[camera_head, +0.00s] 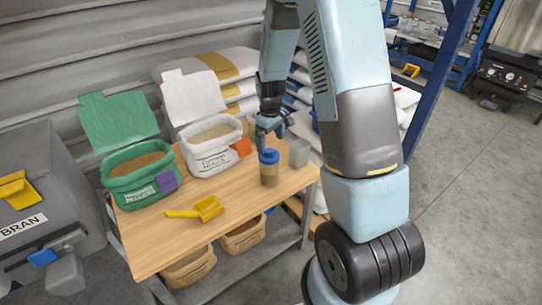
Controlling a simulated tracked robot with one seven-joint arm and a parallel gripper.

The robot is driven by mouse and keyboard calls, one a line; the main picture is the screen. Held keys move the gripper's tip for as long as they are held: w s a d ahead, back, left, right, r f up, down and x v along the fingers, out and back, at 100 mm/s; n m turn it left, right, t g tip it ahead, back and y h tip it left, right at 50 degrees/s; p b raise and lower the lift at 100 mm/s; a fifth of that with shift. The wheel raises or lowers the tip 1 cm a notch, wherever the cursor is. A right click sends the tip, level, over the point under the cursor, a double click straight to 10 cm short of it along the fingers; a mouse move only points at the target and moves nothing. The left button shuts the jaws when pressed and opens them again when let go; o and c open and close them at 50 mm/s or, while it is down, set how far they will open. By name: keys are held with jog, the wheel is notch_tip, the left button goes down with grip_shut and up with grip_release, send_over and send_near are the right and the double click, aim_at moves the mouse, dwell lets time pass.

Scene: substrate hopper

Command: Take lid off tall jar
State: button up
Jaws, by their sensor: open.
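The tall jar (269,174) stands upright near the right end of the wooden table, with brownish contents showing through its clear wall. Its blue lid (268,156) sits on top of it. My gripper (268,136) is open, just above the lid and slightly behind it in the picture. The small view does not show whether the fingers touch the lid. My arm comes down from above to the right of the jar.
A clear container (299,153) stands right of the jar. A yellow scoop (200,209) lies on the table (150,254). A white bag (213,156) and a green bag (140,181), both open, stand behind. A grey bran bin (60,190) is at left.

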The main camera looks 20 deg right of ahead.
aim_at(269, 149)
jog(key=shift+a+f, duration=0.15)
jog(key=shift+f, duration=1.3)
jog(key=shift+a+f, duration=0.1)
jog(key=shift+f, duration=1.3)
jog(key=shift+c, duration=0.4)
jog(key=c, duration=0.7)
jog(key=shift+w+r, duration=0.1)
